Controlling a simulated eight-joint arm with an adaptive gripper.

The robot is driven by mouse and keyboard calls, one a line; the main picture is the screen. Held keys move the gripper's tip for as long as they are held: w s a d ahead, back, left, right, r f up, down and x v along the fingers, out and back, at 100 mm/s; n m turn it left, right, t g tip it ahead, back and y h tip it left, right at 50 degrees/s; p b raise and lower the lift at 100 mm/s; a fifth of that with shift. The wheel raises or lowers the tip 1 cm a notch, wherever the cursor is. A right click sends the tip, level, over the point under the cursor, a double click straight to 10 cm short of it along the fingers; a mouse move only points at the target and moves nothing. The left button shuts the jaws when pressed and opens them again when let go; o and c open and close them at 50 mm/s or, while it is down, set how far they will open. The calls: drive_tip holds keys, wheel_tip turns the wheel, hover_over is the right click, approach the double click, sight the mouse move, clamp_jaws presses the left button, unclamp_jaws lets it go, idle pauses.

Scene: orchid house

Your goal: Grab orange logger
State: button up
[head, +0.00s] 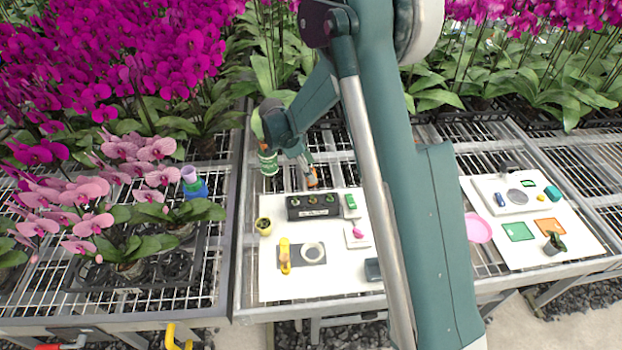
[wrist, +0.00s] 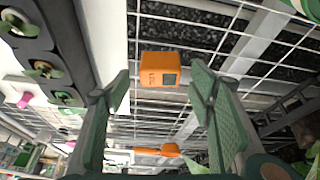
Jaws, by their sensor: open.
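The orange logger (wrist: 153,70) is a small orange box with a dark grey square screen and lettering on its face. In the wrist view it lies on the wire mesh of the bench, ahead of and between my fingertips, with a gap on each side. In the head view a bit of orange (head: 312,177) shows beside my gripper (head: 308,168), partly hidden by it. My gripper (wrist: 160,82) is open and empty, its two green-padded fingers spread to either side of the logger.
A dark block with several round holes (wrist: 45,62) stands close on the left in the wrist view, on a white board (head: 285,284). Another orange item (wrist: 157,150) lies on the mesh lower down. A green-and-white stack (head: 268,162) stands left of my gripper in the head view.

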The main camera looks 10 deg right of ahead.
drive_tip(key=shift+x, duration=1.2)
drive_tip(key=shift+c, duration=0.4)
drive_tip(key=c, duration=0.9)
